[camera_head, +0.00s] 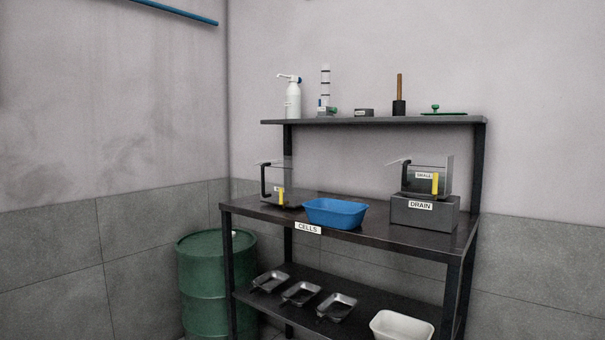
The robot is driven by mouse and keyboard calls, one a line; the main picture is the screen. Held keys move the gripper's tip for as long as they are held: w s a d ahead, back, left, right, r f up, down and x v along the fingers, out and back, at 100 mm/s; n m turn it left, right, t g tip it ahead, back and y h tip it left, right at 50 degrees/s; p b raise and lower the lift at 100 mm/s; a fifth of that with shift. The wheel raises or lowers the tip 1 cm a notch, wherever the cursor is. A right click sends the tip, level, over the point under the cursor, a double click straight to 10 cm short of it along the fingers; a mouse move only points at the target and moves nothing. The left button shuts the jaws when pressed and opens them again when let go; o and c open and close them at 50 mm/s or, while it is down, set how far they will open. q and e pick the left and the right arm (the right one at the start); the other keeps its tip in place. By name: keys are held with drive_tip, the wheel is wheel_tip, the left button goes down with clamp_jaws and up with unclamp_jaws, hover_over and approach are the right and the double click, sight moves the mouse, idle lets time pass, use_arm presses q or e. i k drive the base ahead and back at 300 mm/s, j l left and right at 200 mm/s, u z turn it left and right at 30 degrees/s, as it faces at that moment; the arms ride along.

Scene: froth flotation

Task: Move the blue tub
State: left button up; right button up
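The blue tub (336,213) sits upright on the dark bench top (385,236), near its front edge and just behind the "CELLS" label (308,228). It looks empty from this angle, though its floor is only partly visible. It stands between a small clear-walled cell (280,184) on the left and a grey "DRAIN" box (424,212) on the right. Neither of my grippers shows in the head view.
A second clear-walled cell (427,178) stands on the drain box. The upper shelf (380,121) holds a white bottle (293,100) and small items. The lower shelf (370,318) holds metal pans (300,293) and a white tub (402,327). A green drum (203,285) stands left.

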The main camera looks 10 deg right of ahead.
sight(335, 214)
drive_tip(key=i+j, duration=0.1)
drive_tip(key=i, duration=0.35)
drive_tip(key=i+j+u, duration=0.1)
drive_tip(key=i, duration=0.4)
